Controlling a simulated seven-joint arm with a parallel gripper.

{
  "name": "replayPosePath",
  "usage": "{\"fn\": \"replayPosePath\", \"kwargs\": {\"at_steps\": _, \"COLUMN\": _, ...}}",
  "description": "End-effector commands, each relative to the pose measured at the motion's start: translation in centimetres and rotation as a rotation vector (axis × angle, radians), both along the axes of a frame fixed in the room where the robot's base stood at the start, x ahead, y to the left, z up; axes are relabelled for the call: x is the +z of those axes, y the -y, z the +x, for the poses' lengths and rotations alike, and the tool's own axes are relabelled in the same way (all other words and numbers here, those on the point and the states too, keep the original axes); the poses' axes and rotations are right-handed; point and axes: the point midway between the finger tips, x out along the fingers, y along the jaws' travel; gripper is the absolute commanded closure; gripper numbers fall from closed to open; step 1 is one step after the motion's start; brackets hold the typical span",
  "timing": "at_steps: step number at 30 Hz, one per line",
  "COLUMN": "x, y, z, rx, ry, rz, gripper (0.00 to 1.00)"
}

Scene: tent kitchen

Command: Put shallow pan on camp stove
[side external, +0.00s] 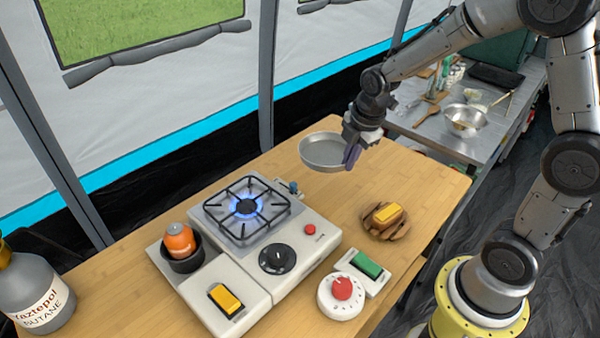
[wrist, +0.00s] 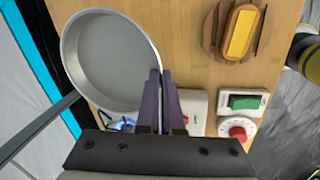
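The shallow pan (side external: 324,152) is a round grey metal dish, roughly level, at the back of the table; no handle shows. It fills the upper left of the wrist view (wrist: 105,60). My gripper (side external: 352,156) is at its right side, with its dark purple fingers (wrist: 160,95) closed on the pan's rim. The pan appears held above the tabletop. The camp stove (side external: 247,207) stands to the front left of the pan, with a black grate over a lit blue flame. The wrist view shows only part of the stove, partly hidden by the pan and fingers.
An orange item in a black cup (side external: 180,241) and a yellow switch (side external: 226,299) are left of the stove. A red-knobbed dial (side external: 341,297), a green switch (side external: 366,265) and a yellow block on a wooden holder (side external: 385,217) are right. A butane canister (side external: 36,291) stands far left.

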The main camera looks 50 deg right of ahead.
Motion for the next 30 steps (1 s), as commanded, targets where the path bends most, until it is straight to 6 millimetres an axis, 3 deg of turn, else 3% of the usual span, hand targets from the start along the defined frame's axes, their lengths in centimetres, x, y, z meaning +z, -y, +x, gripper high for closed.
{"fn": "replayPosePath", "kwargs": {"at_steps": 5, "x": 0.2, "y": -0.3, "z": -1.3, "rx": -0.012, "ry": 0.007, "rz": 0.000, "gripper": 1.00}}
{"fn": "replayPosePath", "kwargs": {"at_steps": 7, "x": 0.9, "y": -1.4, "z": -2.0, "rx": 0.008, "ry": 0.011, "rz": -0.001, "gripper": 1.00}}
{"fn": "replayPosePath", "kwargs": {"at_steps": 15, "x": 5.3, "y": -9.1, "z": -4.9, "rx": 0.213, "ry": 0.014, "rz": 0.000, "gripper": 1.00}}
{"fn": "replayPosePath", "kwargs": {"at_steps": 21, "x": 7.6, "y": -13.1, "z": -6.5, "rx": 0.347, "ry": 0.011, "rz": 0.001, "gripper": 1.00}}
{"fn": "replayPosePath", "kwargs": {"at_steps": 26, "x": 8.0, "y": -14.5, "z": -6.6, "rx": 0.391, "ry": 0.008, "rz": 0.001, "gripper": 1.00}}
{"fn": "replayPosePath", "kwargs": {"at_steps": 30, "x": 7.0, "y": -15.3, "z": -4.7, "rx": 0.396, "ry": 0.005, "rz": 0.000, "gripper": 1.00}}
